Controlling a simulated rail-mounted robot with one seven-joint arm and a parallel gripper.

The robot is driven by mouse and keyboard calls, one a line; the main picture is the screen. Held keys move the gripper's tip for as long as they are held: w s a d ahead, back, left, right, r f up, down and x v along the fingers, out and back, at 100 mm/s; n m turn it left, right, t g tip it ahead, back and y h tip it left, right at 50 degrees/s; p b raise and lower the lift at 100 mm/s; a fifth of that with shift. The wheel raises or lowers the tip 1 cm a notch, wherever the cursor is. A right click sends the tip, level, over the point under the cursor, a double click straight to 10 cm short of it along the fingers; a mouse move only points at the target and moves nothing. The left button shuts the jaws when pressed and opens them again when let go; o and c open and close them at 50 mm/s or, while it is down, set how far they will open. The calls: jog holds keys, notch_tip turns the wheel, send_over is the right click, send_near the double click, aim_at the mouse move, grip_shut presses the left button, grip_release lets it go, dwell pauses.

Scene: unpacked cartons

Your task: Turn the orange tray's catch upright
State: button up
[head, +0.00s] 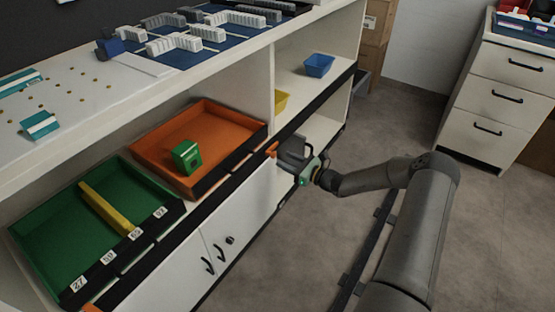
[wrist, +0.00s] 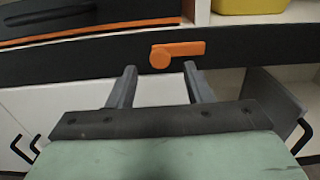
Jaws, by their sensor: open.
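The orange tray (head: 228,120) sits in the shelf unit, with a small green box (head: 186,156) standing in it. Its orange catch (wrist: 177,52) is on the black front strip, to the right of the tray in the wrist view. The catch has a round hub at left and a lever lying horizontally to the right. The catch also shows in the head view (head: 271,149), beside my gripper. My gripper (wrist: 158,68) is open and empty, its two fingers pointing at the strip just below the catch. The fingers appear apart from the catch; the exact gap is hard to tell.
A green tray (head: 50,226) with a yellow bar lies left of the orange tray. White cupboard doors (head: 238,215) with black handles are below the strip. A yellow bin (wrist: 250,5) and blue bin (head: 319,65) stand to the right. The floor in front is open.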

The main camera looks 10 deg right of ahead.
aim_at(275, 155)
jog(key=shift+b+x, duration=0.4)
jog(key=shift+x, duration=1.95)
jog(key=c, duration=1)
